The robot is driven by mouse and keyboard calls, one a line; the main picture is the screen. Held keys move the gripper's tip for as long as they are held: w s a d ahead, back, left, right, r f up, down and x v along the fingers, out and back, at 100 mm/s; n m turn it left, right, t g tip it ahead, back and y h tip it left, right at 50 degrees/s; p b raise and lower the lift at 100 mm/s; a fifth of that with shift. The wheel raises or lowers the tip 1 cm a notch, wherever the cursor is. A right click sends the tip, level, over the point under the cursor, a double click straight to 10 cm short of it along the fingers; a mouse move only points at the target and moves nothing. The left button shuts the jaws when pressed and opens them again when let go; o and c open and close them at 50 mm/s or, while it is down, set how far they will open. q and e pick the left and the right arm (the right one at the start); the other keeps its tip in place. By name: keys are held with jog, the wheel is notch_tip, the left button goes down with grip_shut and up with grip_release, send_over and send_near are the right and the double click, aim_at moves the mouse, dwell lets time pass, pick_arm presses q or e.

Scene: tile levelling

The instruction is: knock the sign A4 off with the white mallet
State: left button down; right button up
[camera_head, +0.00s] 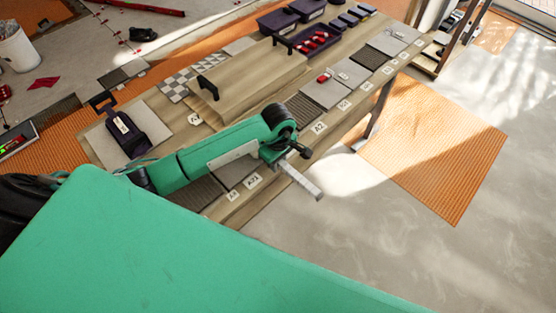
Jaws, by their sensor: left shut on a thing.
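My left gripper (292,155) reaches in from the left over the front edge of the long wooden bench. It is shut on a pale bar-shaped thing, which looks like the white mallet (303,183), pointing down and right past the bench edge. The gripper's fingers are small and dark here. Small white signs stand along the front edge; one (319,127) is just right of and beyond the mallet. Further signs (344,104) and (366,86) follow up the edge. Their lettering is too small to tell surely which is A4. My right gripper is out of view.
The bench (240,213) carries grey tiles, a raised wooden board (245,85) with black handles, a dark purple tool (124,135) and dark bins (277,22). An orange mat (440,145) lies on the floor at right. Concrete floor before the bench is clear.

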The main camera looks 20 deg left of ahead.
pick_arm(q)
jog(key=a+b, duration=0.1)
jog(key=w+a, duration=0.1)
jog(key=a, duration=0.1)
jog(key=shift+w+f+b, duration=0.15)
jog(key=shift+b, duration=0.2)
jog(key=shift+w+a, duration=0.1)
jog(key=shift+a, duration=0.2)
jog(key=shift+r, duration=0.3)
jog(key=r+p, duration=0.1)
jog(key=r, duration=0.1)
jog(key=d+r+p, duration=0.1)
jog(key=r, duration=0.1)
jog(key=r+p, duration=0.1)
jog(key=shift+s+d+r+p, duration=0.25)
jog(key=shift+r+p, duration=0.15)
jog(key=shift+s+d+r, duration=0.15)
jog(key=shift+d+r, duration=0.1)
jog(key=shift+r, duration=0.25)
